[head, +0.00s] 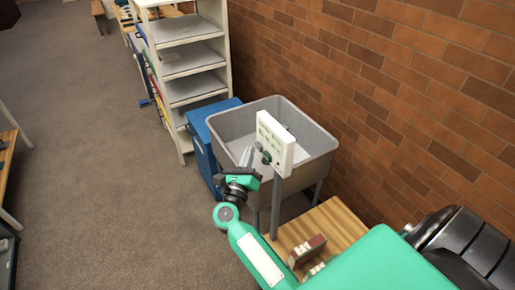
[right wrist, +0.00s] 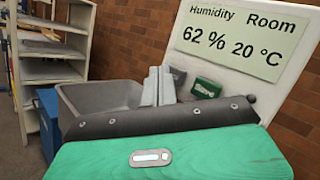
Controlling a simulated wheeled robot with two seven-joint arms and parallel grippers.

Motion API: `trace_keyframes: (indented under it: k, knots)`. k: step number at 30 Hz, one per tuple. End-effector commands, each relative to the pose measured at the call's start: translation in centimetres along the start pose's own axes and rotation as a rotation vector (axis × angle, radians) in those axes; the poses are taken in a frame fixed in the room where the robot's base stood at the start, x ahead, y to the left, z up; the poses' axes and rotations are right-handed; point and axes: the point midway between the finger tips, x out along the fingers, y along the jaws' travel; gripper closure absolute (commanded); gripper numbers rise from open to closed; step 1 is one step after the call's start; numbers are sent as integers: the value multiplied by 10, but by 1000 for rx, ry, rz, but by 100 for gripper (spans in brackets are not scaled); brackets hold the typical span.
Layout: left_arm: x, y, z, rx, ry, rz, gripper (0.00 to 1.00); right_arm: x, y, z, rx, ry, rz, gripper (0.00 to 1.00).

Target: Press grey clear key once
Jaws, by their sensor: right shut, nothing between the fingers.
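A white panel (head: 278,137) stands on a post beside the grey sink. In the right wrist view its pale green display (right wrist: 240,38) reads "Humidity 62 %" and "Room 20 °C". Below the display is a green key (right wrist: 206,88) marked "Save". Left of it is a dark grey key (right wrist: 179,75), partly hidden by my fingers, with no readable label. My right gripper (head: 255,152) is shut and empty, its fingertips (right wrist: 159,80) close in front of the panel's lower left part. I cannot tell whether they touch the grey key. My left gripper is not in view.
A grey sink (head: 229,126) stands behind the panel, with a blue cabinet (head: 201,150) to its left and a shelf rack (head: 189,62) farther back. A wooden surface (head: 340,222) lies below, with a dark red box (head: 307,250). Brick wall is at right; open floor at left.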

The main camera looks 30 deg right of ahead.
Motion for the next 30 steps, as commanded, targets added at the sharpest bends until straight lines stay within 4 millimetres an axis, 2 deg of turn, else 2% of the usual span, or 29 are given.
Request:
trace_keyframes:
  k: [14,30]
  knots:
    - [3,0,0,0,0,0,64,-5,4,4,1,0,1,100]
    - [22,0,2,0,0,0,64,-38,28,26,2,1,1,100]
